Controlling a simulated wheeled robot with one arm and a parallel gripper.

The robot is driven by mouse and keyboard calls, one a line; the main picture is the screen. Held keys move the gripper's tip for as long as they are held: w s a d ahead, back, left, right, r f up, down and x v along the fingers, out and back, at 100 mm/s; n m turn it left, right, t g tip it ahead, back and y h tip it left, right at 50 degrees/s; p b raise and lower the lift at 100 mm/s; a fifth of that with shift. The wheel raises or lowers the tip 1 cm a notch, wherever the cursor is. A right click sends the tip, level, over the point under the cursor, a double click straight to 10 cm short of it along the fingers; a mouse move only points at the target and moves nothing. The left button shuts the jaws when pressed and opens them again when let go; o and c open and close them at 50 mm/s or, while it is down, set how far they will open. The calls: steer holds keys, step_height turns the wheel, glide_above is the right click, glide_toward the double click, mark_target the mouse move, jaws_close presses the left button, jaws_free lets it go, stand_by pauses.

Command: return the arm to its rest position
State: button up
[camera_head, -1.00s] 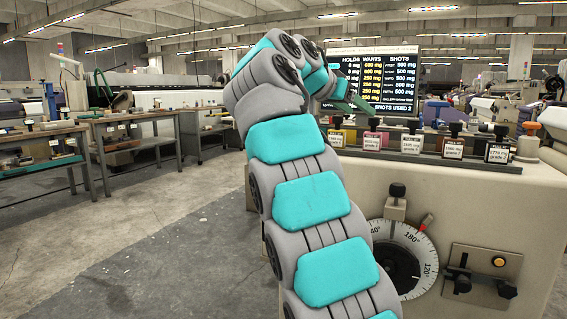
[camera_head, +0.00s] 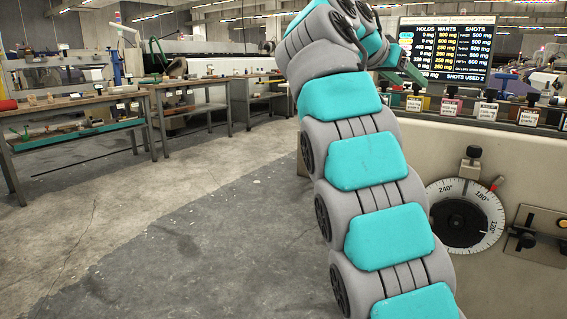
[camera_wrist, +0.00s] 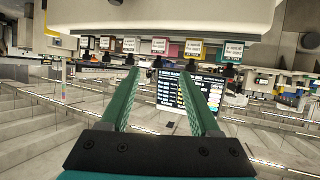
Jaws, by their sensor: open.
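My gripper (camera_wrist: 162,92) shows in the wrist view with its two green fingers spread apart and nothing between them. The wrist view is upside down, with the machine's labelled row at the top and the ceiling below. In the head view my arm rises from the bottom right and bends over near the top.
Workbenches (camera_head: 70,118) with tools line the left. The grey floor (camera_head: 190,240) between is clear.

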steer(key=s+f+n+g+y+p, duration=0.25)
steer(key=s+f+n, duration=0.45)
steer(key=f, duration=0.6)
steer(key=s+a+f+n+g+y+p, duration=0.1)
steer(key=s+a+f+g+y, duration=0.1)
steer(key=s+f, duration=0.7)
steer(key=s+a+f+n+g+y, duration=0.1)
steer(key=s+a+f+g+y, duration=0.1)
steer(key=s+a+f, duration=0.3)
steer(key=s+a+f+n+g+y+p, duration=0.1)
steer(key=s+a+f+y, duration=0.3)
steer(key=s+f, duration=0.9)
steer(key=s+g, duration=0.1)
steer(key=s, duration=0.9)
steer(key=shift+s+f+n+p, duration=0.25)
steer(key=shift+s+n+p, duration=0.05)
steer(key=shift+s+n, duration=0.1)
